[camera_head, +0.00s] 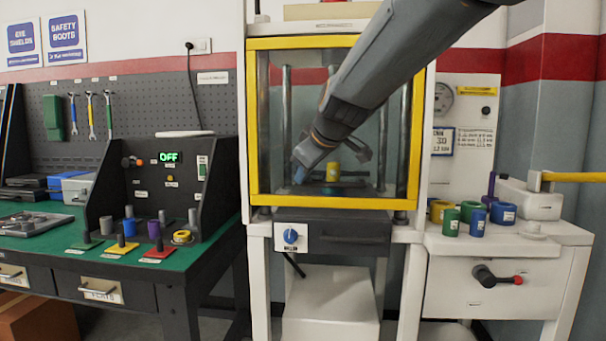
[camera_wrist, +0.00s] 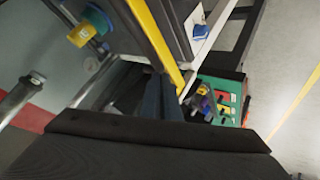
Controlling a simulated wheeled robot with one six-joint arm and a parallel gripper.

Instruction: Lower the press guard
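The press guard (camera_head: 413,135) is a clear panel in a yellow frame across the front of the press. Its bottom bar lies just above the dark front panel. My arm crosses its top bar, and my gripper (camera_head: 301,172) appears in front of the clear panel, low and left of centre. In the wrist view, a yellow bar of the guard (camera_wrist: 158,42) runs close beside my gripper (camera_wrist: 155,82). The finger gap is not clear, and I see no grasped thing. A yellow cylinder (camera_head: 333,170) stands inside the press; it also shows in the wrist view (camera_wrist: 82,36).
A green-topped bench (camera_head: 35,245) on the left holds a control box (camera_head: 215,175) reading OFF and several coloured parts. A blue knob (camera_head: 290,236) is below the guard.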

